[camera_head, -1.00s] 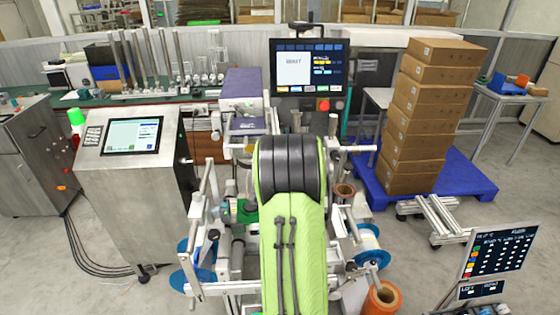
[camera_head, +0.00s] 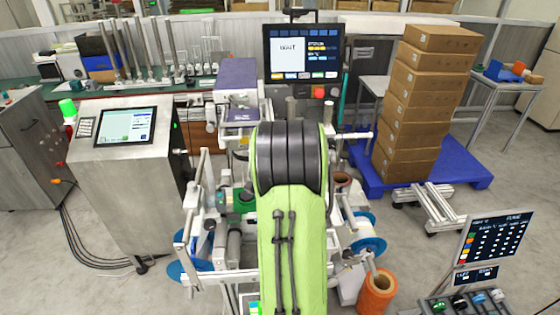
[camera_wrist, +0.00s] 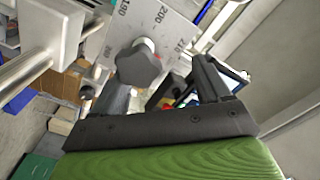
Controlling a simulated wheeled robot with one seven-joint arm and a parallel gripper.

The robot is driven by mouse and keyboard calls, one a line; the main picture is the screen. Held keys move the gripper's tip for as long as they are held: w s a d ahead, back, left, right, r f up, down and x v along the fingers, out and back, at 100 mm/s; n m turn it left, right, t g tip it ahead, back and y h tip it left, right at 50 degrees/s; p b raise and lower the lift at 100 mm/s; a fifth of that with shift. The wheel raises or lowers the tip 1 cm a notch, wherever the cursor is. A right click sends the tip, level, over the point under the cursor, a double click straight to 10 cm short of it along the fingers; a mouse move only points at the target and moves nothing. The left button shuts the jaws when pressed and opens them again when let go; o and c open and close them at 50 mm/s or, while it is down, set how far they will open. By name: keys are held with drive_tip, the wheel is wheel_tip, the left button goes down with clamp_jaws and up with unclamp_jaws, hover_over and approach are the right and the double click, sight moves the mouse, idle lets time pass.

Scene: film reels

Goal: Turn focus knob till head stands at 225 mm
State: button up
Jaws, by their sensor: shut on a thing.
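The dark grey lobed focus knob (camera_wrist: 138,65) sits in front of a pale scale plate (camera_wrist: 172,35) in the wrist view. How the fingertips bear on the knob is not clear. In the head view my green arm hides my gripper and the knob.
The labelling machine's frame with blue-rimmed reels (camera_head: 366,240) surrounds my arm. A steel cabinet with a screen (camera_head: 125,127) stands left, a monitor (camera_head: 303,52) behind. Stacked cartons (camera_head: 415,110) stand on a blue pallet (camera_head: 465,165) at right. An orange roll (camera_head: 376,292) is front right.

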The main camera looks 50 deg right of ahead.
drive_tip(key=b+v, duration=1.1)
drive_tip(key=v, duration=0.3)
drive_tip(key=shift+a, duration=0.15)
drive_tip(key=shift+s, duration=0.1)
